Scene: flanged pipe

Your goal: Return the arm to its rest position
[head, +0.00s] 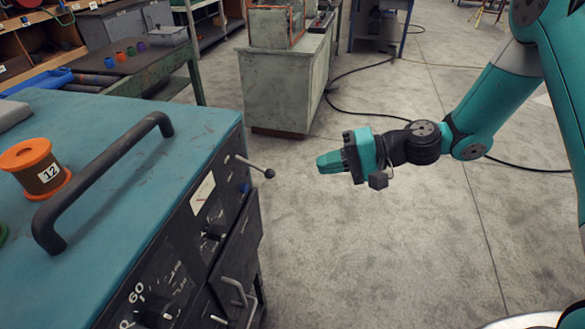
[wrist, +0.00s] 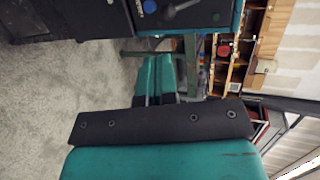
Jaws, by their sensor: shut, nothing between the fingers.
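My gripper (head: 322,163) hangs in free air over the grey floor in the head view, to the right of the teal-topped machine (head: 105,100). Its two teal fingers point left toward the machine and are shut with nothing between them. In the wrist view the fingers (wrist: 157,78) lie together in the middle of the picture. My teal arm reaches in from the upper right of the head view, bent at the elbow. The gripper is apart from the machine and from its ball-ended lever (head: 268,173).
The machine carries a black bar handle (head: 105,180) and an orange spool labelled 12 (head: 38,167). A pale green cabinet (head: 280,85) stands behind the gripper. A black cable (head: 345,115) lies on the floor.

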